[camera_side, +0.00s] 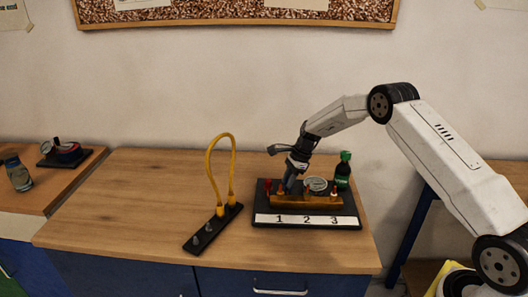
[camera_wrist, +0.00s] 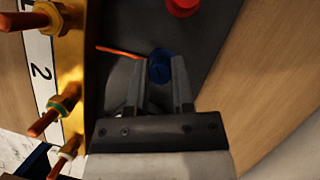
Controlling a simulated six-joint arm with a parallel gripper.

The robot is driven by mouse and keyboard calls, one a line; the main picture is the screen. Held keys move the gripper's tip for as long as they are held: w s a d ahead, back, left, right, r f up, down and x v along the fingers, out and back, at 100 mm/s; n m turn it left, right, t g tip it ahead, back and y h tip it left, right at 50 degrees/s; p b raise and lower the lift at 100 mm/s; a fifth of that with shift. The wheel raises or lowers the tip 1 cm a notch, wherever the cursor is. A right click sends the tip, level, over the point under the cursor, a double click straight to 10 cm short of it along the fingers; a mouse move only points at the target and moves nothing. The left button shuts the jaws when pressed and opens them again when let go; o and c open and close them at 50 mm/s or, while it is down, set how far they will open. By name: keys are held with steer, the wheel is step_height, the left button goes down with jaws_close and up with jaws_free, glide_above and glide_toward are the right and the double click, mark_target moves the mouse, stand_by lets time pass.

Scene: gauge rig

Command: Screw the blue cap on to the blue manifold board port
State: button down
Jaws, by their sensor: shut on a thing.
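The manifold board (camera_side: 346,226) is a black base on the bench with a white strip marked 1, 2 and 3 along its front. A brass block (camera_side: 318,202) with several copper-coloured ports runs along it; the ports also show at the left of the wrist view (camera_wrist: 60,104). I cannot tell which port is the blue one. My gripper (camera_side: 286,188) points down over the left part of the board, behind the block. In the wrist view my gripper (camera_wrist: 162,82) is shut on the blue cap (camera_wrist: 158,64), between its fingertips. Whether the cap touches the board is unclear.
A red cap (camera_wrist: 183,4) stands beyond my fingers, left of them in the side view (camera_side: 267,186). A black strip with a yellow hose loop (camera_side: 210,160) lies left; bench between is clear.

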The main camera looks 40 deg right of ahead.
steer(key=shift+s+d+f+m, duration=0.15)
steer(key=shift+s+d+m, duration=0.1)
steer(key=shift+m, duration=0.55)
steer(key=shift+m+t, duration=0.4)
steer(key=shift+m+h, duration=0.4)
steer(key=shift+m, duration=0.4)
steer(key=shift+c, duration=0.4)
jaws_free()
steer(key=shift+w+a, duration=0.1)
steer(key=shift+r, duration=0.25)
